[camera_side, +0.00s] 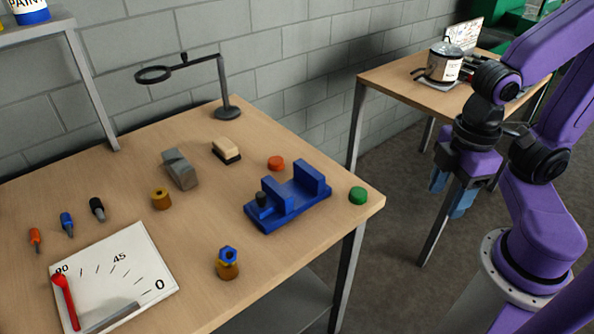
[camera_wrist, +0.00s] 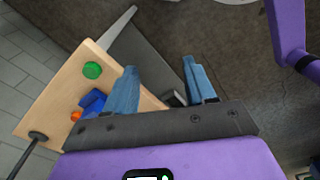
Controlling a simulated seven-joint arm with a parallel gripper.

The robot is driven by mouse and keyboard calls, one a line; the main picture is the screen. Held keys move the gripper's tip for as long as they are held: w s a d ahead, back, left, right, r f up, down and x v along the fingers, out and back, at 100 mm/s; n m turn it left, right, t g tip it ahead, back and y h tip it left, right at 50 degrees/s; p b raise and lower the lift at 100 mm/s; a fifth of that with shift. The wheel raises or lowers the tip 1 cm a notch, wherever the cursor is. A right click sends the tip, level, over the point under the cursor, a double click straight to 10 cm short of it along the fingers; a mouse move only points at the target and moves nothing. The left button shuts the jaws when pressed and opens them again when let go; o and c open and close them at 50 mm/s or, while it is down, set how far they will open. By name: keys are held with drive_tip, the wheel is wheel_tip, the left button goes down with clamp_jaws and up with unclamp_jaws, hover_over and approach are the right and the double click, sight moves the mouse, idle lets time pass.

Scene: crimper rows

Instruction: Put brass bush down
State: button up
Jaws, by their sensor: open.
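A short brass-coloured bush (camera_side: 161,199) stands on the wooden table, left of the blue fixture (camera_side: 289,200). A second brass-coloured piece (camera_side: 228,270) stands nearer the front edge, with a blue hexagonal ring (camera_side: 228,254) on top of it. My gripper (camera_side: 452,197) is off the table to the right, over the floor. In the wrist view my gripper (camera_wrist: 162,80) has its two blue fingers wide apart, with nothing between them. Neither brass piece can be made out in the wrist view.
On the table are a grey block (camera_side: 180,169), a brush (camera_side: 226,151), a red disc (camera_side: 276,163), a green disc (camera_side: 358,195), a magnifier stand (camera_side: 228,112) and a white angle board (camera_side: 130,262). Several small tools lie at left. A second table (camera_side: 400,80) stands behind.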

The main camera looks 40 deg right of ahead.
drive_tip(key=w+a+g+y, duration=0.1)
drive_tip(key=w+a+y, duration=0.1)
drive_tip(key=w+a, duration=0.3)
drive_tip(key=w+a+y, duration=0.1)
drive_tip(key=w+a, duration=0.2)
drive_tip(key=a, duration=0.5)
drive_tip(key=m+t+y, duration=0.3)
drive_tip(key=t, duration=0.4)
hover_over(160, 195)
drive_tip(key=s+d, duration=0.8)
drive_tip(key=d, duration=0.1)
wheel_tip(160, 195, down, 4)
drive_tip(key=x, duration=1.1)
drive_tip(key=shift+s+a+f, duration=0.15)
drive_tip(key=shift+a+f, duration=0.05)
drive_tip(key=shift+a+x, duration=0.25)
drive_tip(key=shift+x, duration=2.35)
drive_tip(key=shift+s, duration=0.15)
